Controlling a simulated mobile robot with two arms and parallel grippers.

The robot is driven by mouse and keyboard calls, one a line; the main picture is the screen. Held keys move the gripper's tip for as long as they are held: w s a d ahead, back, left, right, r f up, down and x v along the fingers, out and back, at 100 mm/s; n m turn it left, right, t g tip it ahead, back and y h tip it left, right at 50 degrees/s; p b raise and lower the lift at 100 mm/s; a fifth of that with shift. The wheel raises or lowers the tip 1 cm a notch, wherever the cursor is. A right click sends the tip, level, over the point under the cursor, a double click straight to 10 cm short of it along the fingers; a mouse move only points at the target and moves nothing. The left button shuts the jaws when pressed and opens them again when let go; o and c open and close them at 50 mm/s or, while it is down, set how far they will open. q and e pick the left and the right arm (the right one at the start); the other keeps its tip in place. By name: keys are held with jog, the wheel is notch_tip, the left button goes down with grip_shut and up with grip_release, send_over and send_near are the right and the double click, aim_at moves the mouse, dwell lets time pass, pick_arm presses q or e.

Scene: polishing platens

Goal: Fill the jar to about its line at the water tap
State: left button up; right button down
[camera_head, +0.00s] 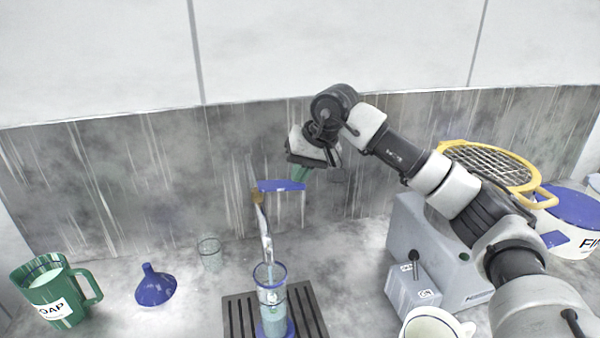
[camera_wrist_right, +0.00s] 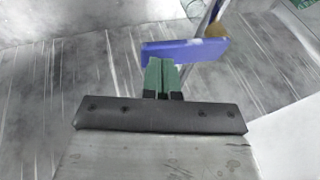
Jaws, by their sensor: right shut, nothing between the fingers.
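The clear jar (camera_head: 272,298) stands upright on the dark slatted grate, with a blue rim and blue base. Bluish-green water shows in its lower part; I cannot make out its fill line clearly. The water tap (camera_head: 263,225) rises behind and over the jar, with a blue lever (camera_head: 281,186) at its top. My right gripper (camera_head: 301,174) is shut and empty, its green fingertips at the lever's right part. In the right wrist view the shut fingertips (camera_wrist_right: 161,72) overlap the lever (camera_wrist_right: 190,50); I cannot tell whether they touch. My left gripper is not in view.
A green soap mug (camera_head: 58,290), a blue funnel (camera_head: 155,286) and a small clear glass (camera_head: 210,253) stand left of the grate (camera_head: 239,318). A grey machine (camera_head: 425,250), a white cup (camera_head: 434,325), a yellow-rimmed sieve (camera_head: 490,165) and a blue-lidded tub (camera_head: 575,210) are at right.

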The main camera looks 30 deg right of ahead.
jog(key=b+v, duration=0.2)
jog(key=v, duration=0.8)
jog(key=shift+r, duration=0.25)
jog(key=shift+s, duration=0.15)
dwell(0.8)
jog(key=w+a+r+g+h+b, duration=0.1)
jog(key=a+r+h+b, duration=0.1)
jog(key=a+r+h, duration=0.1)
jog(key=shift+a+r+h, duration=0.3)
jog(key=shift+a+r, duration=0.35)
jog(key=shift+r, duration=0.35)
